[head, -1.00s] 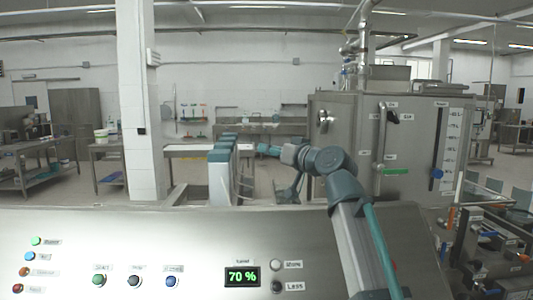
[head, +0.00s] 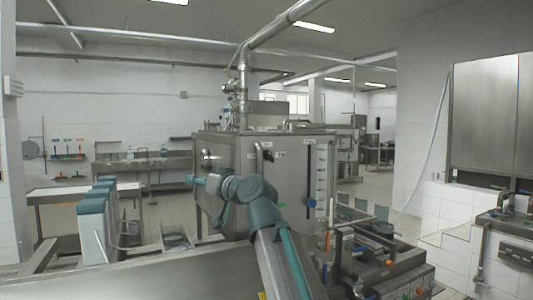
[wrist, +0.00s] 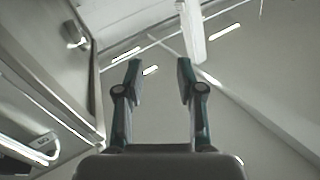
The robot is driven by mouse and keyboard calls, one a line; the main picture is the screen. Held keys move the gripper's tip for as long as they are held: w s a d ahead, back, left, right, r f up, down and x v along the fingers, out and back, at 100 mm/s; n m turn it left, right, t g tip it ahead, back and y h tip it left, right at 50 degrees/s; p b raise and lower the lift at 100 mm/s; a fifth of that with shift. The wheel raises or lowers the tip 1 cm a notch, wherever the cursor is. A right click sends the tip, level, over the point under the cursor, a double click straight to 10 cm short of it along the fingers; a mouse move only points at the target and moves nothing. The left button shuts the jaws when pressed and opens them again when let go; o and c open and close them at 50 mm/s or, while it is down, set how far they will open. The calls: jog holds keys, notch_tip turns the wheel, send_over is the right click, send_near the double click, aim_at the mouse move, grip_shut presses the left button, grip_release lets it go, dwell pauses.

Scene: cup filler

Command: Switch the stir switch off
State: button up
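The steel tank cabinet (head: 228,150) stands in the middle of the head view. A dark lever (head: 267,152) is on its front and a round fitting (head: 207,158) on its left side. Labels there are too small to read, so I cannot tell which part is the stir switch or its state. My gripper (head: 197,180) is near the tank's left side in the head view. The wrist view shows my gripper (wrist: 160,75) open, nothing between its fingers. A steel face with a small fitting (wrist: 75,38) lies left of the fingers, apart from them.
A row of grey-teal units (head: 97,215) stands at the left. A machine with an orange-topped post (head: 328,240) is at the lower right. A steel bench (head: 170,162) stands behind.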

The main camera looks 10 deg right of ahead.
jog(key=w+d+r+m+t+h+p, duration=0.1)
jog(key=d+r+m+h, duration=0.1)
jog(key=d+m, duration=0.45)
jog(key=w+d+r+m+t+h+p, duration=0.1)
jog(key=w+d+r+m+t+p, duration=0.15)
jog(key=d, duration=0.65)
jog(key=m+h, duration=0.3)
jog(key=m, duration=1.8)
send_near(270, 155)
jog(key=shift+m, duration=0.7)
jog(key=shift+p+x, duration=1.8)
jog(key=shift+x, duration=3.15)
jog(key=shift+d, duration=0.1)
grip_shut()
